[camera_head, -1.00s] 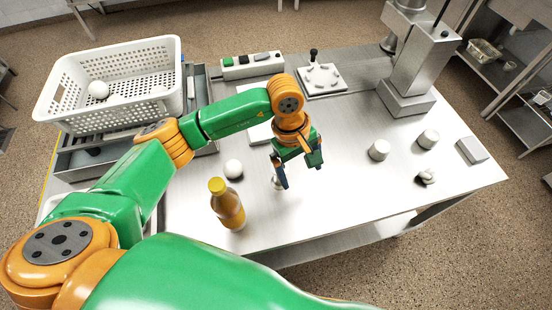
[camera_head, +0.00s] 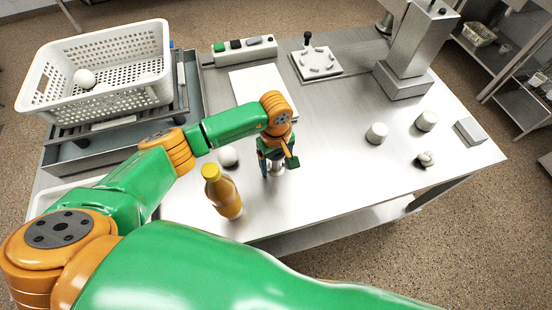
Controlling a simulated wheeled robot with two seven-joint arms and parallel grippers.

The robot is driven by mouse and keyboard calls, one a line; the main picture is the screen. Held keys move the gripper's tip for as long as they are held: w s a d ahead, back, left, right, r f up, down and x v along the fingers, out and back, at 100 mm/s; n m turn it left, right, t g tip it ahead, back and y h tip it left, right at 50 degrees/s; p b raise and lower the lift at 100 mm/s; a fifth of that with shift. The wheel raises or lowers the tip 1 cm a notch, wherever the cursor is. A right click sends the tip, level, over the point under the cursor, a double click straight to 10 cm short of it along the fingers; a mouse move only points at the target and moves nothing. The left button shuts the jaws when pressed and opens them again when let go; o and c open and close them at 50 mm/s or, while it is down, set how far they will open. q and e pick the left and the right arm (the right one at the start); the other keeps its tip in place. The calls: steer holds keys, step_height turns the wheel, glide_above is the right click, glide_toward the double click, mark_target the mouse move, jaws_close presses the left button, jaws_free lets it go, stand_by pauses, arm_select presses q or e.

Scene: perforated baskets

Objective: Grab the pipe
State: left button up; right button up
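My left gripper (camera_head: 277,167) points down over the table, left of its middle. Its fingers look apart, one on each side of a small pale metallic piece (camera_head: 277,169) that may be a pipe fitting. The gripper partly hides this piece, and I cannot tell whether the fingers touch it. Another small, knobbly pale fitting (camera_head: 425,159) lies on the right part of the table, well away from the gripper. I cannot tell which one is the pipe. My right gripper is not in view.
A yellow-capped orange bottle (camera_head: 222,192) and a white ball (camera_head: 228,156) stand close left of the gripper. A white perforated basket (camera_head: 140,82) holding a ball sits at the back left. The table's middle is clear.

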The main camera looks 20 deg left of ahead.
arm_select(q)
jaws_close()
